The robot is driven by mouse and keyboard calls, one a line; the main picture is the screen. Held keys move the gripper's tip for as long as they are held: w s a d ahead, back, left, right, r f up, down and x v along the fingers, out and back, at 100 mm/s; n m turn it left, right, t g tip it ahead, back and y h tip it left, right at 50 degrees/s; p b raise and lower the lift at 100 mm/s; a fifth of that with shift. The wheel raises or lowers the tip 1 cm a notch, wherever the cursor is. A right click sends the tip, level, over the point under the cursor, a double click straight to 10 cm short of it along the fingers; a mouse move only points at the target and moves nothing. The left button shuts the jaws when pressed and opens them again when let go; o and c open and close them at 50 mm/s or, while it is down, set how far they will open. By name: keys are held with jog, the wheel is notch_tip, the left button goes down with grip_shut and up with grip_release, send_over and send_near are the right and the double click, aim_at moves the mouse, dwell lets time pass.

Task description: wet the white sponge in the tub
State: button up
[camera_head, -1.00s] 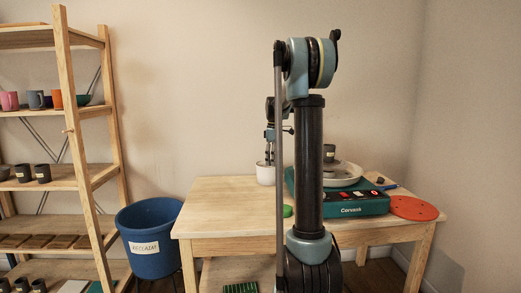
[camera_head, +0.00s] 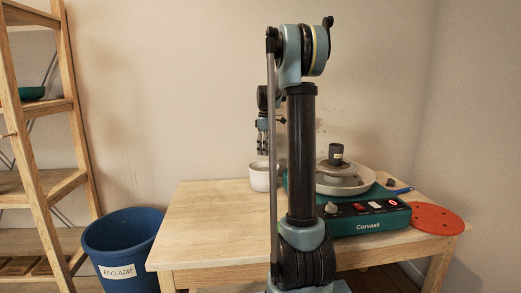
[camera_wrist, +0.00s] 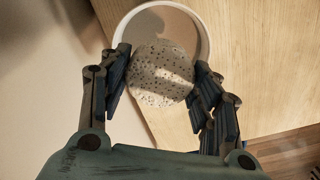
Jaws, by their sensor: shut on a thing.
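The white sponge (camera_wrist: 160,76) is pale, rounded and dotted with dark pores. In the wrist view my gripper (camera_wrist: 160,88) is shut on it, a finger on each side. The white tub (camera_wrist: 204,38) lies beyond the sponge, its round rim partly hidden by the sponge and a finger; its inside looks grey-brown. In the head view the tub (camera_head: 260,178) stands near the table's back edge, and my gripper (camera_head: 262,151) points down just above it. The sponge cannot be made out clearly there.
The wooden table (camera_head: 205,215) is bare left of the tub. An orange disc (camera_head: 435,218) lies at the right. A blue reclaim bucket (camera_head: 123,245) and wooden shelves (camera_head: 62,120) stand left.

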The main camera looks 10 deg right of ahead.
aim_at(264, 170)
jog(key=shift+a, duration=0.35)
jog(key=shift+f, duration=2.5)
jog(key=shift+f, duration=3.3)
jog(key=shift+r, duration=0.1)
jog(key=shift+r, duration=5.45)
jog(key=shift+s, duration=0.1)
